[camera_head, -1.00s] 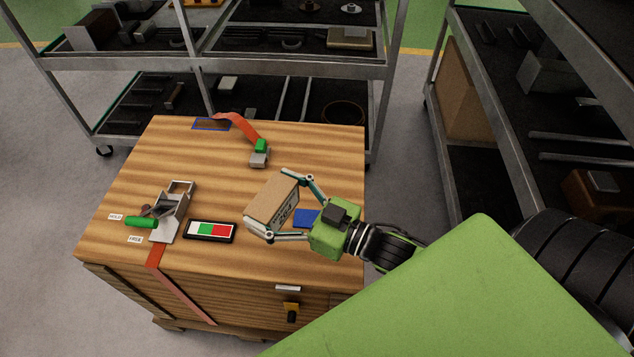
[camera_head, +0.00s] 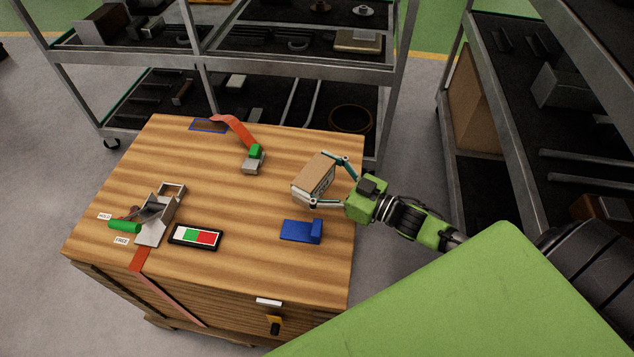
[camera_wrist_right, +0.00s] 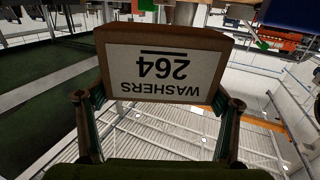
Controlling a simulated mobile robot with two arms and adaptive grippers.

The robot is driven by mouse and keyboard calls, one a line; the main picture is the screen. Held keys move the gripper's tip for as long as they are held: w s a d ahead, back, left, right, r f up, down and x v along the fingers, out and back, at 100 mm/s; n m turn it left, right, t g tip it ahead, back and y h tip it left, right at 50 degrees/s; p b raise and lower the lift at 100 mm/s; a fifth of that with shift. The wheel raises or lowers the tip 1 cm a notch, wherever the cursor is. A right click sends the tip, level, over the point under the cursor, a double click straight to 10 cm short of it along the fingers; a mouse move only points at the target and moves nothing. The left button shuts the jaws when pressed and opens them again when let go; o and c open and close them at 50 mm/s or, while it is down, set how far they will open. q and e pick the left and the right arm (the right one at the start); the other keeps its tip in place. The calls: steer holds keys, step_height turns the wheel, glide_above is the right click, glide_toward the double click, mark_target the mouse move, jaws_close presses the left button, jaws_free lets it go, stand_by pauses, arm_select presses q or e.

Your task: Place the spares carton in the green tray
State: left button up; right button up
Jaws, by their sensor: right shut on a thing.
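The spares carton (camera_head: 314,176) is a brown cardboard box with a white label. My right gripper (camera_head: 330,182) is shut on it, with one finger on each side, and holds it tilted above the right part of the wooden crate top. In the right wrist view the carton (camera_wrist_right: 163,64) shows its label upside down, reading WASHERS 264, between the fingers. I cannot make out a green tray in either view. My left gripper is not in view.
The wooden crate (camera_head: 215,265) carries a blue block (camera_head: 301,231), a green-handled clamp (camera_head: 150,218), a red-white-green indicator (camera_head: 195,237) and a strap buckle (camera_head: 254,161). Shelf racks (camera_head: 290,62) stand behind, and another rack (camera_head: 575,110) stands at right.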

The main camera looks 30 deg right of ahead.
mark_target(326, 187)
steer(key=shift+w+d+f, duration=0.3)
steer(key=shift+f, duration=0.2)
steer(key=f, duration=0.3)
steer(key=shift+w+d+b, duration=0.2)
steer(key=shift+d+b, duration=0.1)
steer(key=shift+b, duration=0.05)
steer(key=shift+a+f, duration=0.1)
steer(key=shift+f, duration=0.25)
steer(key=shift+f, duration=0.1)
steer(key=o, duration=1.4)
steer(key=shift+s+f, duration=0.1)
